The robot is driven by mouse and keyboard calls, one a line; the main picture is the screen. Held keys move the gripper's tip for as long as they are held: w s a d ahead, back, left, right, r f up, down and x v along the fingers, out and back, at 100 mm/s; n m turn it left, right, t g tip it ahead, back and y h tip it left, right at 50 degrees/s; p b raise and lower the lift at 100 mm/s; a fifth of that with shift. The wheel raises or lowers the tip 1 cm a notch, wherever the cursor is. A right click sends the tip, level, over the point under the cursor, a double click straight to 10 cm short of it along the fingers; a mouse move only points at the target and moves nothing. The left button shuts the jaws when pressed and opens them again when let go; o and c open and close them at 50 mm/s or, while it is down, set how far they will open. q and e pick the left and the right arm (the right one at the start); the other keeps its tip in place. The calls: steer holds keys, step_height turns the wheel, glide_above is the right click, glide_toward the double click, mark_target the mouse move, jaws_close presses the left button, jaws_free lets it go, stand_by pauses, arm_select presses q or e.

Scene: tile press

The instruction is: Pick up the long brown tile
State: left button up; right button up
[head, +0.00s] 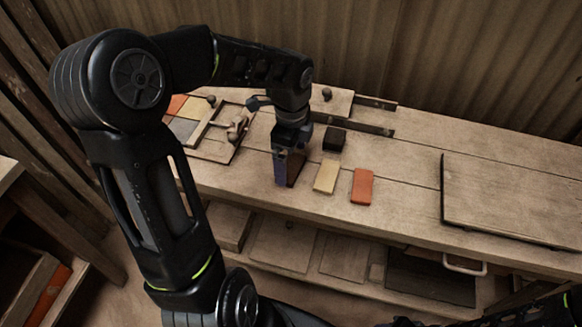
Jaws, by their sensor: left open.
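My left gripper (287,178) points down at the front part of the workbench, left of the cream tile. It is open. A dark brown surface (295,168) shows at its fingers and looks like the long brown tile, mostly hidden by the gripper. I cannot tell whether the fingers touch it. My right gripper does not show clearly; only dark parts of my right arm appear at the bottom right edge.
A cream tile (326,176) and an orange tile (362,186) lie right of the gripper, with a black block (334,139) behind. A wooden frame (214,151) stands left. A large board (510,200) covers the bench's right part. A shelf (290,262) runs below.

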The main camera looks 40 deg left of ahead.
mark_target(291, 167)
arm_select(q)
step_height(291, 167, down, 2)
steer(key=shift+f, duration=0.1)
steer(key=shift+c, duration=0.6)
steer(key=c, duration=1.2)
steer(key=shift+o, duration=0.2)
steer(key=shift+r, duration=0.2)
step_height(291, 167, up, 10)
steer(key=shift+f, duration=0.1)
